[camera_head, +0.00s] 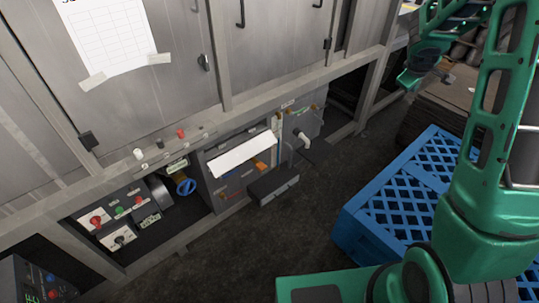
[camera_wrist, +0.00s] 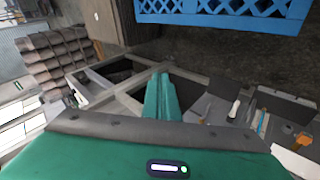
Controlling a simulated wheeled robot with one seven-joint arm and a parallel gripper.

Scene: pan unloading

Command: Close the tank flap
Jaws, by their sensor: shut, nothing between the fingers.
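A grey tank-like box (camera_head: 303,123) stands in the low bay of the metal machine, with a pale handle or pipe in front. A dark flat plate (camera_head: 318,152) juts out beside it and looks like the open flap; I cannot be sure. In the wrist view a dark plate (camera_wrist: 285,105) stands out beside the grey box (camera_wrist: 205,108), but I cannot tell which plate it is. My gripper (camera_head: 408,80) is at the upper right of the head view, apart from the box and plate. Its green fingers (camera_wrist: 159,95) are shut and empty.
A blue lattice crate (camera_head: 400,195) stands on the dark floor at right. A white panel (camera_head: 242,155) and a dark box (camera_head: 273,184) stick out left of the tank. A blue valve wheel (camera_head: 186,186) is farther left. Floor between crate and machine is clear.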

